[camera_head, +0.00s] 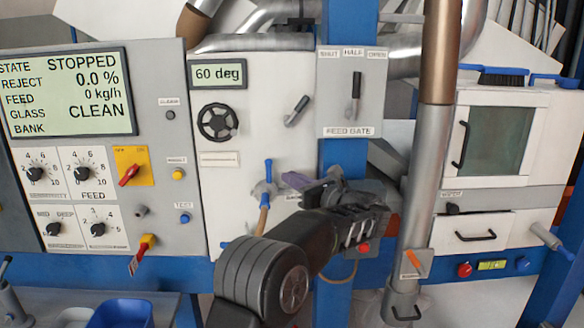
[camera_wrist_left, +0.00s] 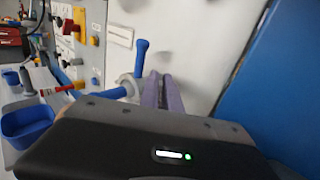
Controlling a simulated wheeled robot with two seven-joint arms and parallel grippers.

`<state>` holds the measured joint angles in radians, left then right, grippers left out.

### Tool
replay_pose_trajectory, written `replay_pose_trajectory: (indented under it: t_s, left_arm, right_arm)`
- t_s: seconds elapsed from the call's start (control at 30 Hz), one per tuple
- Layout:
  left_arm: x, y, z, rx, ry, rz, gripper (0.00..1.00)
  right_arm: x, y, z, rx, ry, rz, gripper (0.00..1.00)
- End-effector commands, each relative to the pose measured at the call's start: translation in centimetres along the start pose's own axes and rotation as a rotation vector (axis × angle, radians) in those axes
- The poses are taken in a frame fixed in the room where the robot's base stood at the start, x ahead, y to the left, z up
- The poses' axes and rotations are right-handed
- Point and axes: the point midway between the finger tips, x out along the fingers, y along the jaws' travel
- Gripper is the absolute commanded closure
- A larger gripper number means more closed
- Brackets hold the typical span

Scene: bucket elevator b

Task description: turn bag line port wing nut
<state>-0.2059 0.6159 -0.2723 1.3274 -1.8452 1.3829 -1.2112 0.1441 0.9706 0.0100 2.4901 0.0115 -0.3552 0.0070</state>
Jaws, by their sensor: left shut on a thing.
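The wing nut (camera_head: 267,172) is blue with a light grey hub, on the pale front panel under the small display. In the left wrist view the wing nut (camera_wrist_left: 140,60) has one blue wing pointing up and another pointing down to the left. My left gripper (camera_head: 292,181) reaches it from the right with purple fingers. In the left wrist view the fingers of this gripper (camera_wrist_left: 164,90) are close together at the hub's right side. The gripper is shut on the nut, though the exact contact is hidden. My right gripper is not in view.
The feed gate lever (camera_head: 356,88) and a black handwheel (camera_head: 218,122) are above. A control panel with a "STOPPED" screen (camera_head: 73,92) stands left. A vertical pipe (camera_head: 428,165) and a drawer (camera_head: 480,231) are right. A blue bin (camera_wrist_left: 27,120) sits low at left.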

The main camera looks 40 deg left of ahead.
Motion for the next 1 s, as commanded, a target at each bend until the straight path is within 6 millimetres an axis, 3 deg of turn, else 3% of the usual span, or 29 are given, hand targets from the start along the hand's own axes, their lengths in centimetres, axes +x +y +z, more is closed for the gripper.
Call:
replay_pose_trajectory:
  t_s: [0.33,0.37,0.6,1.0]
  left_arm:
    - [0.01,0.0,0.14,-0.002,-0.005,0.018,1.0]
    - [0.01,0.0,0.14,-0.002,-0.005,0.018,0.91]
    - [-0.01,-0.02,0.09,-0.002,-0.004,0.017,0.72]
    - [-0.67,-0.14,-0.02,-0.001,-0.004,0.014,0.71]
  right_arm:
    - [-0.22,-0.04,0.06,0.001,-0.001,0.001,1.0]
    - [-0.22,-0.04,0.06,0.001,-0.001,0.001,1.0]
    - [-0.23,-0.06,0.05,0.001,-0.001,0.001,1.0]
    - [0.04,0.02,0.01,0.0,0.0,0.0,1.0]
